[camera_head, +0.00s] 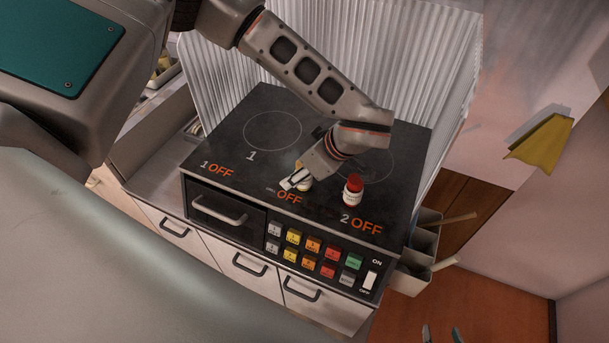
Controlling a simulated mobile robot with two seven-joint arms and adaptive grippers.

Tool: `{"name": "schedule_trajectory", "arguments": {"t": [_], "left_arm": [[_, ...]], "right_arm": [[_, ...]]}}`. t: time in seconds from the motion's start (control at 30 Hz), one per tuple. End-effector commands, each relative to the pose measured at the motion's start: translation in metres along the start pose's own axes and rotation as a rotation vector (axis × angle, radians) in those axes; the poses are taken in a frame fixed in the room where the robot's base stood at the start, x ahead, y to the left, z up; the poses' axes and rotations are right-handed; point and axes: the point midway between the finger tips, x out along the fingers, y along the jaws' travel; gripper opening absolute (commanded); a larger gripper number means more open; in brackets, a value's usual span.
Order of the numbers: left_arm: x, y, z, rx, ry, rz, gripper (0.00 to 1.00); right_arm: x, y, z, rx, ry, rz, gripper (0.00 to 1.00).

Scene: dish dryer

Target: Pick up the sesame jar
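Two small jars stand on the black cooktop (235,160). One is a white jar with a red cap (353,191), upright near the front right. The labels are too small to read, so I cannot tell which holds sesame.
A corrugated metal screen (400,60) stands behind and beside the cooktop. Colored buttons (312,244) and a drawer handle (219,210) are on its front. Holders with utensils (425,250) are at its right side. The left cooktop area is clear.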

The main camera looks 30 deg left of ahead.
Motion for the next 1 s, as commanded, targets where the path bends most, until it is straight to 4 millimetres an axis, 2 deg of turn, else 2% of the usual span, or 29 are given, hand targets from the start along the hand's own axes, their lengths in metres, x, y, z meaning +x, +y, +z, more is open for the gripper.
{"name": "schedule_trajectory", "arguments": {"t": [0.17, 0.43, 0.6, 1.0], "left_arm": [[0.019, -0.001, 0.000, -0.001, 0.000, -0.002, 0.45], [0.020, 0.000, 0.000, 0.000, 0.000, 0.000, 0.45], [0.020, -0.001, 0.000, 0.000, 0.000, 0.000, 0.03], [0.019, 0.000, 0.000, -0.001, -0.001, 0.000, 0.00]], "right_arm": [[0.002, 0.000, -0.003, 0.002, 0.004, 0.002, 0.40], [0.002, 0.000, -0.004, 0.005, 0.005, 0.002, 0.40], [0.002, 0.000, -0.004, 0.005, 0.006, 0.003, 0.40], [0.002, 0.001, -0.004, 0.004, 0.007, 0.003, 0.40]]}}
